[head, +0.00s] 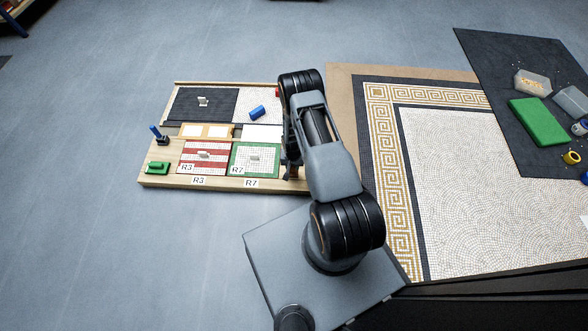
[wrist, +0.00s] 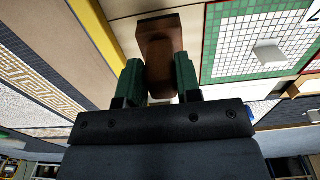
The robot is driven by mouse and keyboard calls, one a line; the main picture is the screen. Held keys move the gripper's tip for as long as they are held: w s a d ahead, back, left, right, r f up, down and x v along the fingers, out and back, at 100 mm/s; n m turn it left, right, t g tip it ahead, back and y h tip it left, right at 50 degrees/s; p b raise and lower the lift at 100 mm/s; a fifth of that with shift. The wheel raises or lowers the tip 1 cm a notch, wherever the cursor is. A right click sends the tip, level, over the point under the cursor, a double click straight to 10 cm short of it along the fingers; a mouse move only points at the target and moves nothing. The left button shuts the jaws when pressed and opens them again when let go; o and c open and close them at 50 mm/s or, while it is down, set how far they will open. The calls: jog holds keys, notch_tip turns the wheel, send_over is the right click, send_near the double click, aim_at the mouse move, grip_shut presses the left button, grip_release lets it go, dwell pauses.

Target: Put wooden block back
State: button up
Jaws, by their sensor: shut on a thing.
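A brown wooden block (wrist: 160,45) is between the green fingertips of my gripper (wrist: 158,80) in the wrist view. My gripper is shut on it. The block is just beside the green-bordered R7 panel, over the pale wood of the board. I cannot tell whether it touches the board. In the head view my gripper (head: 291,168) is at the right end of the wooden board (head: 160,181), mostly behind my arm. The block cannot be made out there.
The board carries the red-striped R3 panel (head: 203,158), the green-bordered R7 panel (head: 255,160), a dark panel (head: 190,108), a blue piece (head: 257,113) and a green piece (head: 157,168). A mosaic floor panel (head: 470,190) lies to the right.

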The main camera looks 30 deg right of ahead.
aim_at(294, 168)
jog(key=shift+w+d+f, duration=0.2)
jog(key=shift+d+f, duration=0.05)
jog(key=shift+f, duration=0.15)
jog(key=shift+w+d+f+b, duration=0.1)
jog(key=shift+f+b, duration=1)
jog(key=shift+f, duration=0.5)
jog(key=shift+f, duration=0.1)
jog(key=shift+f, duration=0.1)
jog(key=o, duration=0.9)
notch_tip(294, 168, up, 12)
jog(key=p, duration=0.4)
jog(key=shift+r, duration=0.2)
